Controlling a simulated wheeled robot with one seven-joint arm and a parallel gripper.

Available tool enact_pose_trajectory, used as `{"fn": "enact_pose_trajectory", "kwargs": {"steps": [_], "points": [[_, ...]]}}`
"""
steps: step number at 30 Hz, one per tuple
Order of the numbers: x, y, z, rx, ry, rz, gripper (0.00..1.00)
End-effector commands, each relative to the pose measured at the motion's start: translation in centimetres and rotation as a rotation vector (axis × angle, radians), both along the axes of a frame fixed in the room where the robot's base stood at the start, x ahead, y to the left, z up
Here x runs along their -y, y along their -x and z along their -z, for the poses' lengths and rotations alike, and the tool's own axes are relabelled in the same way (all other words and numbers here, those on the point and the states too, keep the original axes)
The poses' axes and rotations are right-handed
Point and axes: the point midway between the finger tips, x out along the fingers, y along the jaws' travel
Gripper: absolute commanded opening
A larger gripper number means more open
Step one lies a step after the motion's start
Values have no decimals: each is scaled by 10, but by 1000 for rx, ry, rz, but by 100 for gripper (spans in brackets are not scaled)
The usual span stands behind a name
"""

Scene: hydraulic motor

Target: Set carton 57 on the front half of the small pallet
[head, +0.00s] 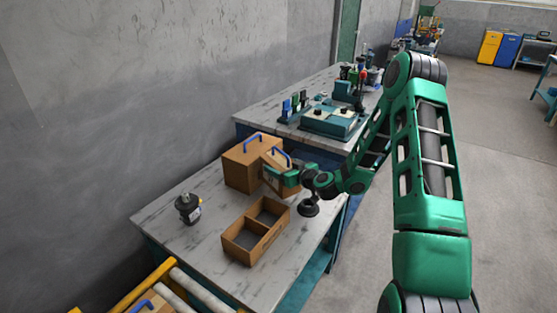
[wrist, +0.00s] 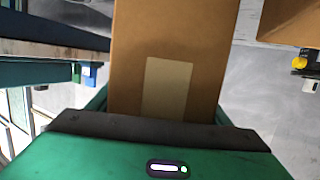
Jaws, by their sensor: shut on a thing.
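A brown carton (head: 272,160) with a blue handle is held in my gripper (head: 284,176). In the wrist view the same carton (wrist: 172,45) fills the middle, between the fingers, with a pale label on its face. No number can be read on it, so I cannot tell whether it is carton 57. It is beside a larger brown carton (head: 238,166) with a blue handle on the marble-topped table; whether the two touch is unclear. I cannot make out a small pallet in either view.
An open two-compartment wooden box (head: 237,255) stands at the table's front. A dark motor (head: 188,209) stands at left, and a black round part (head: 309,208) near the right edge. A roller conveyor (head: 205,292) is in front. A second table (head: 258,117) with equipment lies behind.

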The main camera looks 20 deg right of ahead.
Motion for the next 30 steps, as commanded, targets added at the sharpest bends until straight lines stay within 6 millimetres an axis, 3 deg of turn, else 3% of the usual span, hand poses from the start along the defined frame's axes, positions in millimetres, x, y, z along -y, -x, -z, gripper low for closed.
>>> {"fn": "enact_pose_trajectory", "kwargs": {"steps": [11, 21, 30], "points": [[-1, -1, 19, 4, -3, 0, 9], [-1, -2, 48, 5, -4, 0, 9], [-1, -1, 52, 6, -2, -1, 9]]}}
